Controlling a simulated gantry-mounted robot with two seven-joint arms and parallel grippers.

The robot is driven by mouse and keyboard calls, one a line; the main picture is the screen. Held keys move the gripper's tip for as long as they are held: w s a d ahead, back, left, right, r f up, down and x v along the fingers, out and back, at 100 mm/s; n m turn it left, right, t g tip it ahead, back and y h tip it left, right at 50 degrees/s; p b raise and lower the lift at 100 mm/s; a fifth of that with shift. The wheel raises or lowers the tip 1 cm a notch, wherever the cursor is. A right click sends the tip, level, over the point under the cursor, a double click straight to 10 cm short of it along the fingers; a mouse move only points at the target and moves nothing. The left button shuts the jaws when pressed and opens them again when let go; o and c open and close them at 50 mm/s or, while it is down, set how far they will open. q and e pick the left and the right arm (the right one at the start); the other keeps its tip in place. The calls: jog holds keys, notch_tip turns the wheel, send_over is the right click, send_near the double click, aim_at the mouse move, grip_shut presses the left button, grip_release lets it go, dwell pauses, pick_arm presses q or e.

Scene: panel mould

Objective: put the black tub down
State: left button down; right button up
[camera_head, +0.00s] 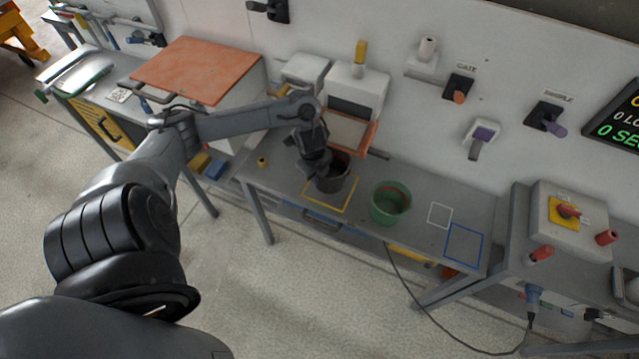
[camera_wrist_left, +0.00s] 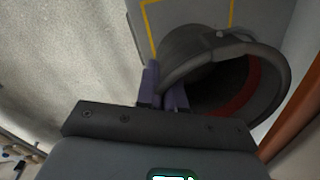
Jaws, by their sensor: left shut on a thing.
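The black tub (camera_head: 333,178) is at the yellow outlined square (camera_head: 312,201) on the grey bench, below the white machine. My left gripper (camera_head: 317,168) is at the tub's left rim. In the left wrist view the black tub (camera_wrist_left: 232,75) shows its open mouth with a reddish inside, and my left gripper (camera_wrist_left: 163,92) is shut on its rim. The yellow outline (camera_wrist_left: 150,30) shows beyond the tub. Whether the tub's base touches the bench I cannot tell. My right gripper is not in view.
A green tub (camera_head: 389,203) stands to the right on the bench (camera_head: 290,180). White (camera_head: 440,215) and blue (camera_head: 464,246) outlined squares lie empty further right. A small yellow object (camera_head: 262,162) is on the left. The white machine with its orange tray (camera_head: 350,131) stands behind the tub.

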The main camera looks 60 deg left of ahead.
pick_arm(q)
jog(key=shift+w+a+f, duration=0.5)
jog(key=shift+w+a, duration=0.15)
jog(key=shift+w, duration=0.2)
jog(key=shift+f+b, duration=0.35)
jog(key=shift+s+f, duration=0.15)
jog(key=shift+f, duration=0.2)
notch_tip(320, 180, down, 4)
jog(key=shift+f+b, duration=0.1)
jog(key=shift+b, duration=0.5)
jog(key=shift+w+a+f, duration=0.1)
jog(key=shift+w+f, duration=0.1)
jog(key=shift+f, duration=0.05)
